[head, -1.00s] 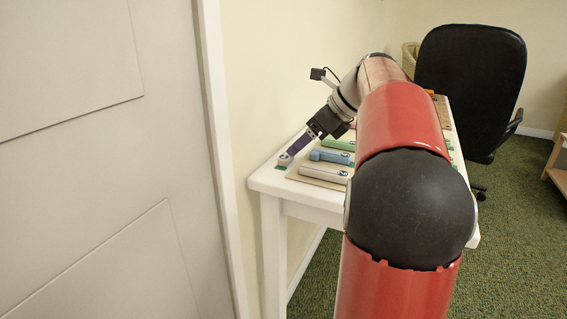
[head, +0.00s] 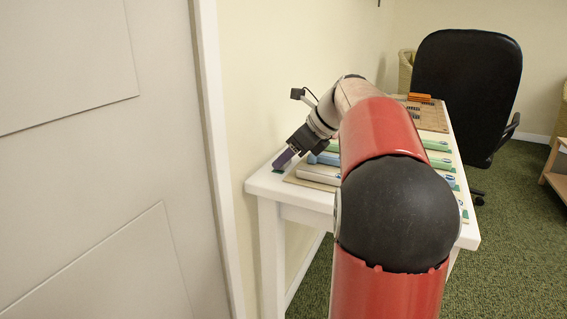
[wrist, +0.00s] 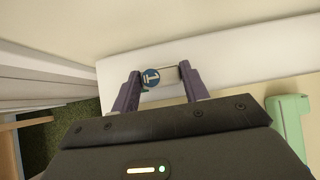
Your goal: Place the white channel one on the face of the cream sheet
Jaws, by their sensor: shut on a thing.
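My gripper (wrist: 160,85) is shut on the white channel one (wrist: 171,75), a small white piece with a round blue "1" mark, between its purple fingers. In the head view my gripper (head: 283,161) is low over the left end of the white table; the held piece is mostly hidden there. I cannot tell whether it touches the table. The cream sheet (head: 299,181) lies flat to the right of my gripper, largely covered by bars and my arm. In the wrist view a pale green bar (wrist: 289,122) lies at the right.
A white bar (head: 318,172), a blue bar (head: 324,158) and green bars lie in a row on the sheet. A brown board (head: 428,116) with an orange block (head: 420,97) is farther back on the white table (head: 262,183). A wall and a black chair (head: 466,85) stand close.

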